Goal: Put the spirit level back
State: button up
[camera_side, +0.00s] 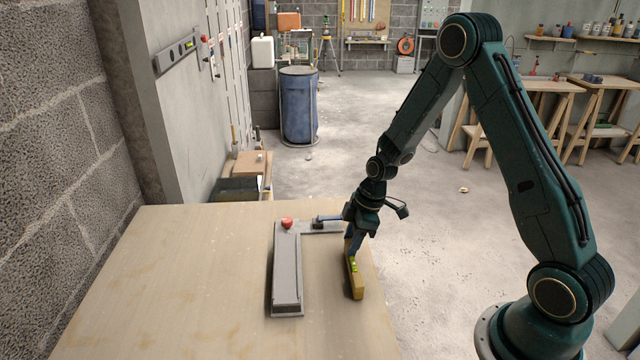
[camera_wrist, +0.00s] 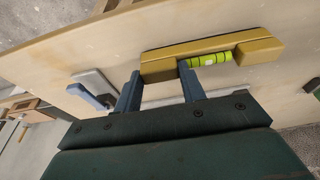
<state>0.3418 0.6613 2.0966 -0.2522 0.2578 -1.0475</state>
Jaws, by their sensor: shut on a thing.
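The spirit level is a yellow bar (camera_side: 355,279) with a green vial, near the right edge of the table in the side view. In the wrist view the spirit level (camera_wrist: 254,51) lies across the fingertips, its green vial just right of the right finger. My gripper (camera_side: 353,246) points down and is shut on the level; its two blue-grey fingers also show in the wrist view (camera_wrist: 160,78). Whether the level touches the table is hard to tell. A grey L-shaped holder (camera_side: 287,272) lies on the table to the left of the level.
The wooden table (camera_side: 160,275) is bare on the left. Its right edge is close to the level. A grey wall stands beyond the left side.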

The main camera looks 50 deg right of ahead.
jog(key=shift+f, duration=0.2)
jog(key=o, duration=1.1)
jog(key=v, duration=1.2)
jog(key=shift+r, duration=0.1)
